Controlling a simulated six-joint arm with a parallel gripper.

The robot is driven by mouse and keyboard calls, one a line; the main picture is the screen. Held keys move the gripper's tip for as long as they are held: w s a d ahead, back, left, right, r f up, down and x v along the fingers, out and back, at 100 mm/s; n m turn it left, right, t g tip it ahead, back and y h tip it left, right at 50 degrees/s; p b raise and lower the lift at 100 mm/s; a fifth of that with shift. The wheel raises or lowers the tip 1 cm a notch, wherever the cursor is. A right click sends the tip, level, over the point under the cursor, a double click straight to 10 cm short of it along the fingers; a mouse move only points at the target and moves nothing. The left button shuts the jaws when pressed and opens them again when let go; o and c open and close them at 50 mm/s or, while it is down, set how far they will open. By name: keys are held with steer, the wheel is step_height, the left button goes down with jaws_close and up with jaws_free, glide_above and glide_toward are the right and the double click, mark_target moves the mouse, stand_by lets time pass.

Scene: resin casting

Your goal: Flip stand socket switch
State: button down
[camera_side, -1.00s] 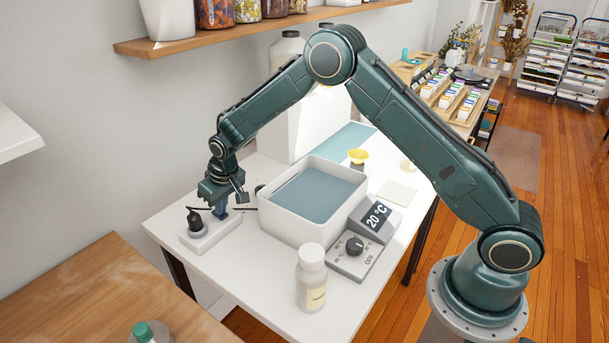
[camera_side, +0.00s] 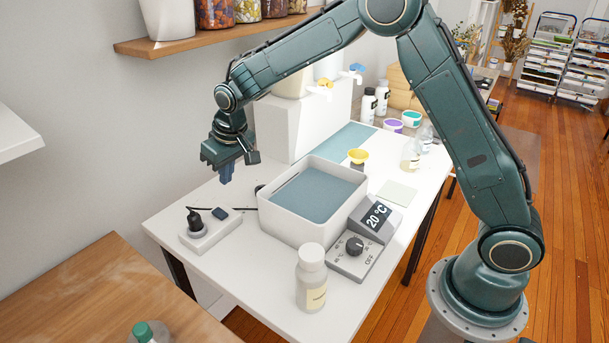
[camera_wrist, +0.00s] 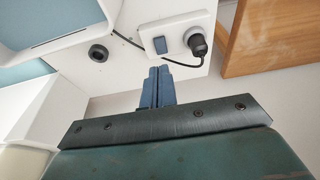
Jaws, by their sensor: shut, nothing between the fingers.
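The white stand socket (camera_side: 211,232) lies at the left end of the white table, with a black plug (camera_side: 195,221) in it and a dark blue rocker switch (camera_side: 220,213) beside the plug. In the wrist view the socket (camera_wrist: 177,31), its switch (camera_wrist: 160,45) and the plug (camera_wrist: 197,44) show near the top. I cannot tell which way the switch is tipped. My gripper (camera_side: 226,174) points down, shut and empty, in the air above the socket, clear of it. Its blue fingers (camera_wrist: 157,87) are together in the wrist view.
A white tub of blue-grey liquid (camera_side: 316,194) stands right of the socket. A control box (camera_side: 367,242) reads 20 °C, with its knob beside OFF. A white bottle (camera_side: 311,278) stands at the front. A black cable (camera_wrist: 135,43) runs from the plug across the table.

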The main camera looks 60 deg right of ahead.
steer(key=shift+s+r, duration=0.3)
steer(key=shift+r, duration=0.3)
steer(key=shift+r, duration=0.1)
steer(key=s+d+r+t, duration=0.1)
steer(key=s+d+r, duration=0.3)
steer(key=s+r, duration=1.15)
steer(key=s+d+f, duration=0.1)
steer(key=s, duration=0.9)
steer(key=s+d+t, duration=0.1)
steer(key=s, duration=0.9)
steer(key=shift+s+d+f, duration=0.2)
steer(key=shift+d+f, duration=0.1)
steer(key=shift+f, duration=0.1)
